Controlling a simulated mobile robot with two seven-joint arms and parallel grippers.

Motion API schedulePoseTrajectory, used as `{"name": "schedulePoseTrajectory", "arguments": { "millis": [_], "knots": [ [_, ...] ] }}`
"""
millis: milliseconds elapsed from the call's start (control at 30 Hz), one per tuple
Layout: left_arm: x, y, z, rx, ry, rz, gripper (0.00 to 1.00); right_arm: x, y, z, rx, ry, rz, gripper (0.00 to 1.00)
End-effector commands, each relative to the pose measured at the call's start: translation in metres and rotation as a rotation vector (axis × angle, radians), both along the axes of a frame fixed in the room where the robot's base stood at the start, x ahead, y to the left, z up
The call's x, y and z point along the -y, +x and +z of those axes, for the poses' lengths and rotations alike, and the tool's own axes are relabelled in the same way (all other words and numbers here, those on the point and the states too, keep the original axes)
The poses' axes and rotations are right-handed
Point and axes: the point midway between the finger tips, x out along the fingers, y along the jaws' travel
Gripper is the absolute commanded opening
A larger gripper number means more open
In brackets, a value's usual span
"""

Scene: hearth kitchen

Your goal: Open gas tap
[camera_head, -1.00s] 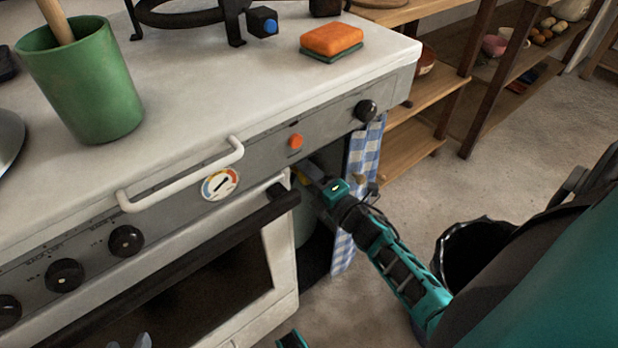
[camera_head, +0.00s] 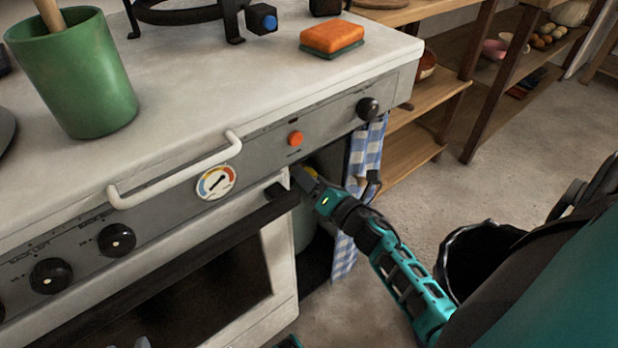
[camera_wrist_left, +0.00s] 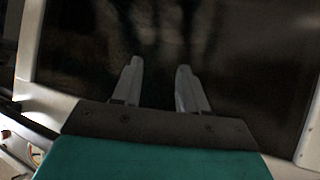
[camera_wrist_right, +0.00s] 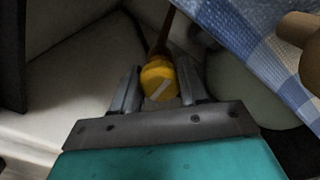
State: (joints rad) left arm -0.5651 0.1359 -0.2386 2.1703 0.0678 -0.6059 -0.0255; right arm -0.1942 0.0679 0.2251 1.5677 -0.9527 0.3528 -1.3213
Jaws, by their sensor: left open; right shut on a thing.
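The gas tap is a yellow round knob with a pale line across it, seen in the right wrist view (camera_wrist_right: 160,82). A little of its yellow shows in the head view (camera_head: 311,172), under the counter. My right gripper (camera_wrist_right: 158,88) is shut on the yellow knob, one finger at each side. The pale line lies slanted. A pale gas bottle (camera_head: 304,226) stands in the open bay below, partly hidden. My left gripper (camera_wrist_left: 157,88) is open and empty before the dark oven glass; only its fingertips show at the head view's bottom edge (camera_head: 142,342).
A blue checked cloth (camera_head: 362,165) hangs at the bay's right side, close to my right gripper. The oven door handle (camera_head: 240,225) is just left. A gauge (camera_head: 215,183), red button (camera_head: 295,138) and black knobs (camera_head: 117,239) line the panel. A black bin (camera_head: 475,262) stands right.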

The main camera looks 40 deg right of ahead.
Motion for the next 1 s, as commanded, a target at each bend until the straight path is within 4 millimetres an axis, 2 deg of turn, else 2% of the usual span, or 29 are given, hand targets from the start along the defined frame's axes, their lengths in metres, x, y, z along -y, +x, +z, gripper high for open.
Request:
{"name": "schedulePoseTrajectory", "arguments": {
  "millis": [467, 500, 767, 1000],
  "knots": [
    [0.0002, 0.0001, 0.0003, 0.001, -0.001, 0.001, 0.43, 0.0003, -0.0006, -0.0008, -0.001, -0.019, -0.001, 0.13],
    [0.0002, 0.0001, 0.0003, 0.001, -0.001, 0.001, 0.43, 0.0003, -0.0006, -0.0008, -0.001, -0.019, -0.001, 0.44],
    [0.0001, 0.0001, 0.0003, 0.001, -0.001, 0.001, 0.43, 0.0002, -0.0003, -0.0004, 0.000, -0.017, 0.000, 0.69],
    [0.0001, -0.0004, 0.0002, -0.001, -0.002, 0.001, 0.43, 0.0002, -0.0008, -0.0001, 0.001, -0.015, 0.000, 0.69]
  ]
}}
